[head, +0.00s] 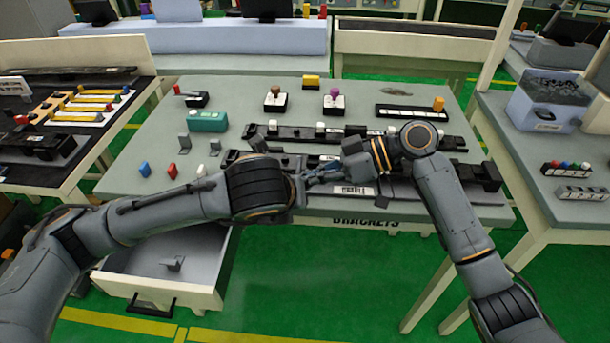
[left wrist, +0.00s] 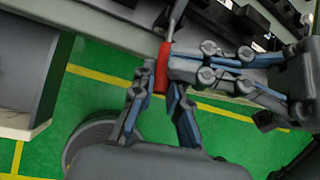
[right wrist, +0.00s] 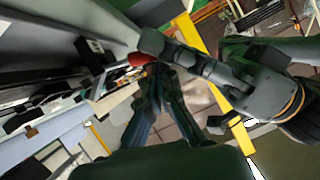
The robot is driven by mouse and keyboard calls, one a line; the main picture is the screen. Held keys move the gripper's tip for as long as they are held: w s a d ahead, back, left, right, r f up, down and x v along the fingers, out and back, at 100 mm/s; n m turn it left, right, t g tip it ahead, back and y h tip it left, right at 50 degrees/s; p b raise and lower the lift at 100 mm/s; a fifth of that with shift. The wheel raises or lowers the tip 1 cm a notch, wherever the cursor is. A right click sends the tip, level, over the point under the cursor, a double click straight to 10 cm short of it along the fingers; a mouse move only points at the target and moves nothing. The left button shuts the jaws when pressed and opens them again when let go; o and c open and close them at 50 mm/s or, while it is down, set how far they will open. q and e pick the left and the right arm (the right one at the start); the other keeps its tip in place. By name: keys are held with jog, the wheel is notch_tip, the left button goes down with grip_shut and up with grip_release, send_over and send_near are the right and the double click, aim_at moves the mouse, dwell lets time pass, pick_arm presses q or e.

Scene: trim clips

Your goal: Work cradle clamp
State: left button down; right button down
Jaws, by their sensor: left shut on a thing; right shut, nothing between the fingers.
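A red handle (left wrist: 162,68) on a thin grey rod shows between my grippers in the left wrist view. My left gripper (left wrist: 158,88) is shut on its lower end. My right gripper (left wrist: 178,66) is shut and empty, its tips close beside the handle; I cannot tell if they touch. In the right wrist view the red end (right wrist: 140,59) shows just beyond my right fingertips (right wrist: 155,70). In the head view both grippers meet over the front of the long black cradle fixture (head: 480,175), above a white label (head: 353,190). My arms hide the clamp's mount and part of the fixture.
An open drawer (head: 160,290) with a grey bracket (head: 173,263) stands out front left. On the grey table (head: 240,95) are a teal box (head: 207,121), button boxes, brackets and small coloured pieces. Side benches (head: 520,130) flank the table. The green floor in front is clear.

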jog(key=shift+s+d+f, duration=0.15)
jog(key=shift+s+f, duration=0.15)
jog(key=shift+f, duration=0.45)
pick_arm(q)
jog(key=c, duration=1.3)
grip_release()
jog(key=shift+r, duration=0.25)
